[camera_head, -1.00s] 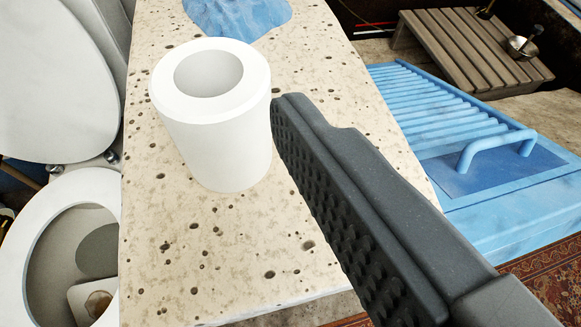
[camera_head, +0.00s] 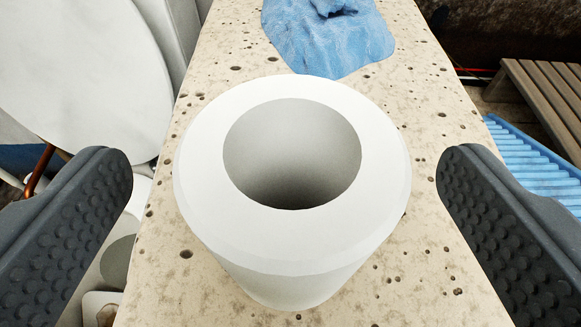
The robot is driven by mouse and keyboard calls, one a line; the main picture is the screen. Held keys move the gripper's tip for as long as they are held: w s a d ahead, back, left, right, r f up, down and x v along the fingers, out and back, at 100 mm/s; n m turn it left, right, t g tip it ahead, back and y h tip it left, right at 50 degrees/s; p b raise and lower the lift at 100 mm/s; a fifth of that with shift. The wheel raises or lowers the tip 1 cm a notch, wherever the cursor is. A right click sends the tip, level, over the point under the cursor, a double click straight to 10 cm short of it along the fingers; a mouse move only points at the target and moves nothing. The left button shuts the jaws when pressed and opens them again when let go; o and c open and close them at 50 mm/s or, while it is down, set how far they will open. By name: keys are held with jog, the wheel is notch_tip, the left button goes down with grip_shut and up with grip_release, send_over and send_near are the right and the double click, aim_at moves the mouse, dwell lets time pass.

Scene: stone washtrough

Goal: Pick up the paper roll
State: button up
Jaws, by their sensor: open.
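The white paper roll (camera_head: 290,255) stands upright on the pitted stone slab (camera_head: 225,60), with its round hole facing up toward the camera. My gripper (camera_head: 285,175) is open, with one dark studded finger to the left of the roll and the other to its right. Clear gaps show between the roll and both fingers in the picture, and neither finger appears to touch it. The roll's lower part is partly hidden under its own rim.
A blue cloth (camera_head: 330,45) lies on the slab behind the roll. A white toilet (camera_head: 75,75) with its lid raised is at the left. A blue ribbed washboard-like panel (camera_head: 535,165) and a wooden slatted rack (camera_head: 545,95) are at the right.

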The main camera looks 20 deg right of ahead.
aim_at(291, 115)
jog(key=b+x, duration=0.1)
jog(key=x, duration=0.4)
jog(key=shift+d+r, duration=0.1)
jog(key=shift+r, duration=0.1)
jog(key=c, duration=1.1)
